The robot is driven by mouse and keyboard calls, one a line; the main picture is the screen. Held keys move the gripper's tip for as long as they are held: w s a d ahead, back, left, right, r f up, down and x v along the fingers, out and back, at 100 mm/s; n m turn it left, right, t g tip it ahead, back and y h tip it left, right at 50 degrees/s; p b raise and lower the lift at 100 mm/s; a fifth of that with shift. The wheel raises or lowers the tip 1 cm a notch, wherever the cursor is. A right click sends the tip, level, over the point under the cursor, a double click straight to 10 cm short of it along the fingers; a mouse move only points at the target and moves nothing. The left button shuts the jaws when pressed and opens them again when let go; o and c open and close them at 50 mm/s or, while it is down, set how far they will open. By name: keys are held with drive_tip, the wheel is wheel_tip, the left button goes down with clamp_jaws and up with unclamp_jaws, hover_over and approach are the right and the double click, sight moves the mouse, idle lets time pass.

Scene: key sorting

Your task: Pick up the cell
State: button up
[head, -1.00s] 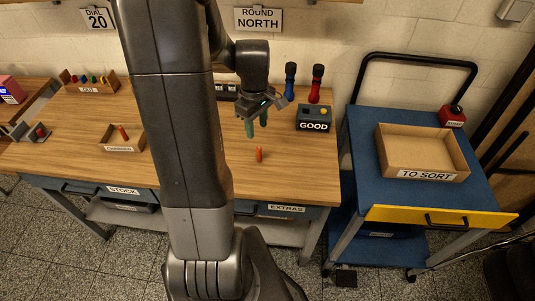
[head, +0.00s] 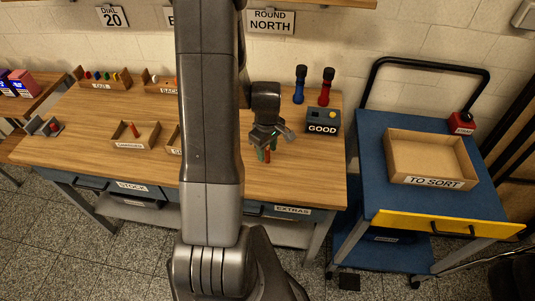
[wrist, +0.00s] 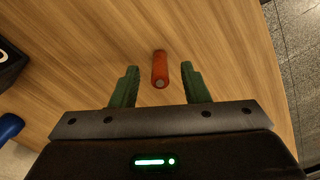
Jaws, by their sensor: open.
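The cell is a small orange-red cylinder (wrist: 160,70) on the wooden workbench. In the wrist view it lies between the green fingers of my gripper (wrist: 157,86), near the fingertips, with a gap on either side. My gripper is open. In the head view the cell (head: 267,157) shows partly behind the green fingers of my gripper (head: 267,152), near the right part of the bench.
A tester box marked GOOD (head: 323,121) stands behind on the right, with a blue torch (head: 300,85) and a red torch (head: 326,87). A tray (head: 119,137) holds another orange cell at left. A cart carries a TO SORT box (head: 396,172).

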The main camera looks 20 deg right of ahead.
drive_tip(key=shift+f, duration=0.1)
clamp_jaws()
